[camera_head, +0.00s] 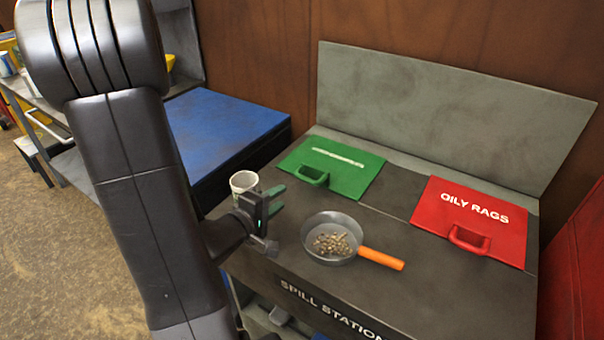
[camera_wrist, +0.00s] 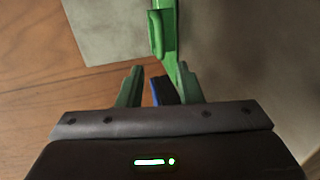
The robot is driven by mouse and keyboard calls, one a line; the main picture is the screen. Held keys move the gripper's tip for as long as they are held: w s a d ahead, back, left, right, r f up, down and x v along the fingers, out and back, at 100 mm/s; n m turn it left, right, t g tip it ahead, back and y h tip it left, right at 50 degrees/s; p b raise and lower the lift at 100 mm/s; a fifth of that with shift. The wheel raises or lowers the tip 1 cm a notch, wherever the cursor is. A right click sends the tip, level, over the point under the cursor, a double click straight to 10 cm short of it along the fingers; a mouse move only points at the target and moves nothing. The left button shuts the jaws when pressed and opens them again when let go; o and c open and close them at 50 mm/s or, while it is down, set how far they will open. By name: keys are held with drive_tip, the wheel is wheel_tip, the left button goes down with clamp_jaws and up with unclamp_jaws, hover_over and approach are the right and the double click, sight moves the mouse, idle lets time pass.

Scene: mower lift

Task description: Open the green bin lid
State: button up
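The green bin lid (camera_head: 345,180) lies flat and closed on the left of the spill station top. Its green loop handle (camera_head: 312,176) is at the lid's front edge. The lid also shows at a steep angle in the wrist view (camera_wrist: 170,45), with its handle (camera_wrist: 155,34) ahead of the fingers. My gripper (camera_head: 276,199) is open and empty, a short way left and in front of the handle, apart from it. Its two green fingers are parted in the wrist view (camera_wrist: 158,84).
A white cup (camera_head: 243,182) stands just behind my gripper. A pan (camera_head: 316,254) of granules with an orange handle (camera_head: 381,259) sits to the right. The red OILY RAGS lid (camera_head: 478,205) is closed further right. A grey panel (camera_head: 450,115) stands upright behind the lids.

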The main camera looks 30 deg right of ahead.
sight(304, 180)
drive_tip(key=b+x, duration=0.1)
drive_tip(key=x, duration=1.2)
drive_tip(key=shift+w+d+f, duration=0.1)
drive_tip(key=shift+d, duration=0.05)
clamp_jaws()
